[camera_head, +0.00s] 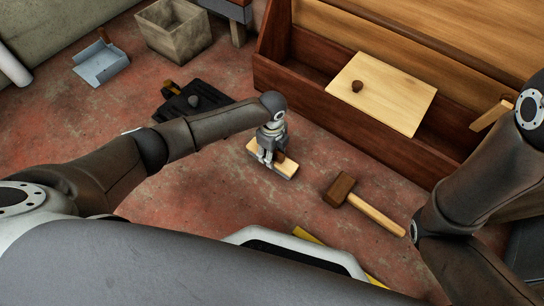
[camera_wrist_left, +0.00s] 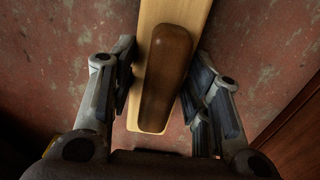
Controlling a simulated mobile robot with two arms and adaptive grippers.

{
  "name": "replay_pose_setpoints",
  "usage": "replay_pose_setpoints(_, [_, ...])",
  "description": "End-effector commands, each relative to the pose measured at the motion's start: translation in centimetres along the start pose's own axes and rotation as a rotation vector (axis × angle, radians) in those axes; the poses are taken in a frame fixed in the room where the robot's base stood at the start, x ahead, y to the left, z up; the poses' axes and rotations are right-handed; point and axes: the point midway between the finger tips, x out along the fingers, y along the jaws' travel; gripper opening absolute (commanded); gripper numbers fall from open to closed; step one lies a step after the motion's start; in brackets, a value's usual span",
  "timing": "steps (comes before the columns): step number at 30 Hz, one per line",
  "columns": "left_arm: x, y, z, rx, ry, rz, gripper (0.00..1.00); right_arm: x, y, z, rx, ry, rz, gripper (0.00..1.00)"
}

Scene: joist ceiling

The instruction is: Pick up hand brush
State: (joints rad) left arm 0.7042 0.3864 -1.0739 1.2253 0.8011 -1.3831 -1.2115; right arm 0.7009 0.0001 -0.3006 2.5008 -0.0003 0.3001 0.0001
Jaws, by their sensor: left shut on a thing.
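The hand brush (camera_head: 287,168) is a light wooden block with a dark brown grip on top and a grey underside, low over or on the red floor in the middle of the head view. In the left wrist view its block and dark grip (camera_wrist_left: 165,75) run up the picture between the fingers. My left gripper (camera_head: 267,155) points down over it and is shut on it. In the left wrist view the gripper (camera_wrist_left: 163,95) has one finger on each side. The contact is not clearly seen. My right gripper is not in view; only my right arm shows.
A mallet (camera_head: 366,208) lies right of the brush. A wooden bench chest (camera_head: 310,80) with a loose board (camera_head: 385,92) stands behind. A black tray-like thing (camera_head: 205,97), a blue dustpan (camera_head: 101,65) and a wooden crate (camera_head: 174,32) lie further left.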

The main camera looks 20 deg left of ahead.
Motion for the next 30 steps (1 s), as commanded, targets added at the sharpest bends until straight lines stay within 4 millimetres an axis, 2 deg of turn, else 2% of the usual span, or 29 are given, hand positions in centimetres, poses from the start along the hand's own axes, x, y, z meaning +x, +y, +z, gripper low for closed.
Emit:
replay_pose_setpoints(2, [0.0,0.0,0.0,0.0,0.0,0.001,0.17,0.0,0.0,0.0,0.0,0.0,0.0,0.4])
replay_pose_setpoints(10, [-0.2,0.0,0.0,0.0,0.0,0.0,0.17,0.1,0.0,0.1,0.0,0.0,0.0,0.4])
replay_pose_setpoints(14, [-0.8,0.0,0.0,0.0,0.0,-0.001,0.17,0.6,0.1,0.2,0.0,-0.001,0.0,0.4])
replay_pose_setpoints(21, [-4.0,-0.1,-0.1,0.001,0.001,-0.001,0.17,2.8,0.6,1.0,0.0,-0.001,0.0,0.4])
replay_pose_setpoints(26, [-6.1,0.3,-2.1,0.003,0.002,-0.001,0.17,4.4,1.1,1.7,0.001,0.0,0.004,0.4])
replay_pose_setpoints(28, [-6.9,0.4,-2.8,0.002,0.003,0.0,0.17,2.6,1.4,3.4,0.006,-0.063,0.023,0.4])
replay_pose_setpoints(30, [-7.9,0.6,-3.6,0.003,0.003,0.0,0.17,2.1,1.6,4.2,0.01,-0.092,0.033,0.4])
